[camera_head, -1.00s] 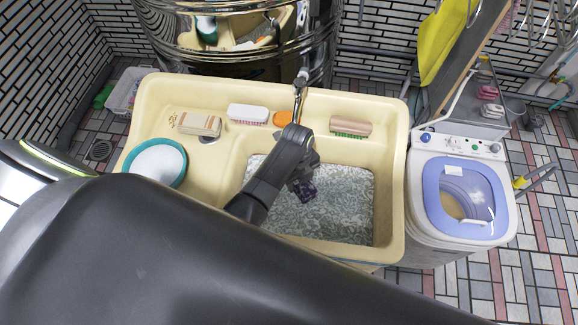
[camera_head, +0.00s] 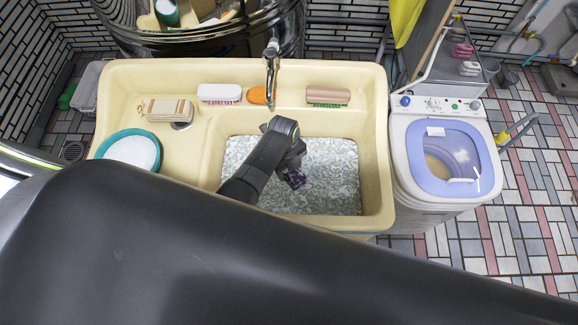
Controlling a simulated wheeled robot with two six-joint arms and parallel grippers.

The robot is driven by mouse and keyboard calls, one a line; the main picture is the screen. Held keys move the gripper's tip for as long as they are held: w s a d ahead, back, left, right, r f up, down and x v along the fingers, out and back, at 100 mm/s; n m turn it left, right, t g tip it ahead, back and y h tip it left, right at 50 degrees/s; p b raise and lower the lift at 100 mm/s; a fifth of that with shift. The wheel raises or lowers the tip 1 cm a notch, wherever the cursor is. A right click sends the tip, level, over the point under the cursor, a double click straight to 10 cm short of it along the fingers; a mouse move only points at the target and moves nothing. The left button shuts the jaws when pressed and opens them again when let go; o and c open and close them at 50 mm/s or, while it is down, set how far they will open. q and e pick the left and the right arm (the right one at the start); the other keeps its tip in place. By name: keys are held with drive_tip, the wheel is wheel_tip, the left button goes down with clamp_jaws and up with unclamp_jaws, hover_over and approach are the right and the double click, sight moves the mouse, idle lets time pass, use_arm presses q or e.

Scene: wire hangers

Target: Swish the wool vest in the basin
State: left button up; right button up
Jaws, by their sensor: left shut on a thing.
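The cream basin (camera_head: 381,170) is a sink with a sunken square well at its right, filled with greyish, foamy-looking patterned water (camera_head: 335,175). My left gripper (camera_head: 293,167) is low in the middle of the well, and its fingers are mostly hidden by its own wrist. It is shut on a small dark purple bit of cloth, seemingly the wool vest (camera_head: 295,180). The rest of the vest cannot be made out. My right gripper does not show.
A metal tap (camera_head: 271,70) stands over the well's back edge. The ledge holds a white brush (camera_head: 220,93), an orange soap (camera_head: 258,95), a brown brush (camera_head: 328,95) and a striped block (camera_head: 168,110). A teal bowl (camera_head: 131,150) sits left; a washer (camera_head: 446,150) stands right.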

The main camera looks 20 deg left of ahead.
use_arm(q)
wheel_tip(320, 180, down, 16)
drive_tip(key=b, duration=1.1)
drive_tip(key=shift+r, duration=0.25)
drive_tip(key=shift+w+f+b, duration=0.1)
drive_tip(key=shift+f+b, duration=0.6)
drive_tip(key=shift+b, duration=0.05)
